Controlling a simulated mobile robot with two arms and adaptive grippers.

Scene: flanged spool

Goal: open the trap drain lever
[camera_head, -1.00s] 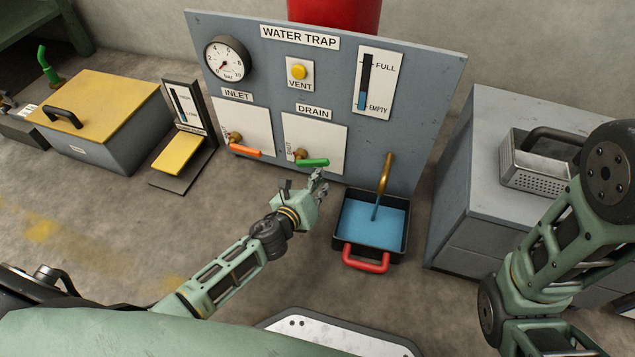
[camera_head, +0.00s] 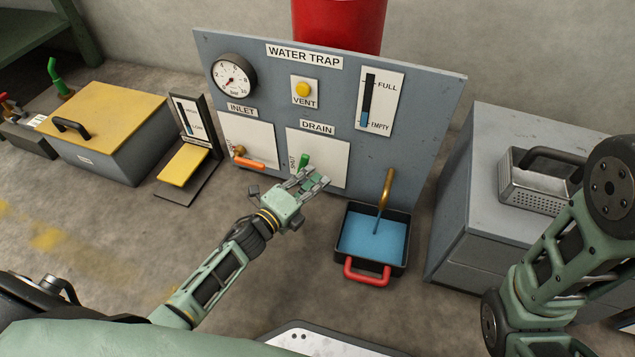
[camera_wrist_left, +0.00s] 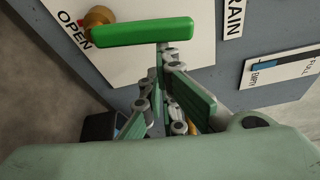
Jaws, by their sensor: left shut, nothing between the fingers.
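The green drain lever (camera_wrist_left: 140,36) runs out from its brass pivot (camera_wrist_left: 99,17) in the left wrist view, with the word OPEN beside the pivot. In the head view the green lever (camera_head: 305,160) stands roughly upright on the white DRAIN plate (camera_head: 333,160), its lower part and pivot hidden behind my left gripper. My left gripper (camera_head: 314,177) is shut and empty, its fingertips (camera_wrist_left: 163,50) right at the lever's side; I cannot tell whether they touch. My right arm shows at the right, but its gripper is out of view.
The orange inlet lever (camera_head: 249,163) lies to the left. A brass spout (camera_head: 387,188) runs water into a black tray (camera_head: 341,229) with a red handle. A grey cabinet (camera_head: 500,190) stands at the right. The floor in front of the panel is mostly clear.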

